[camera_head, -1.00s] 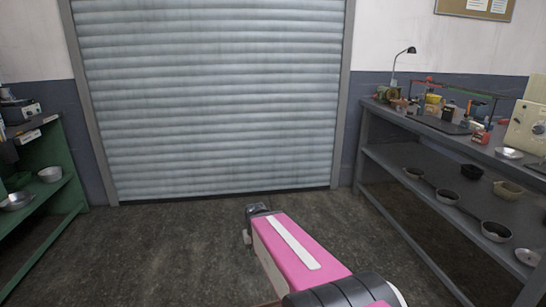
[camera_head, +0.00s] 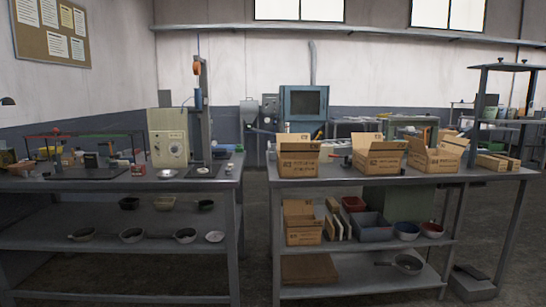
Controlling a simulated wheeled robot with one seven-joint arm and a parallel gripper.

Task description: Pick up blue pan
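I cannot single out a clearly blue pan. Dark pans (camera_head: 132,235) and (camera_head: 185,235) stand in a row on the lower shelf of the left bench, with another dark pan (camera_head: 82,234) at the left. A grey pan with a handle (camera_head: 408,264) sits on the bottom shelf of the right bench. A bluish bowl-like vessel (camera_head: 406,231) stands above it on the middle shelf; I cannot see a handle on it. My gripper is out of view.
Two grey benches stand ahead, the left bench (camera_head: 110,184) and the right bench (camera_head: 400,181), with a narrow gap between. Open cardboard boxes (camera_head: 298,158) stand on the right one. A blue-grey bin (camera_head: 371,228) and a red bowl (camera_head: 432,230) share its middle shelf.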

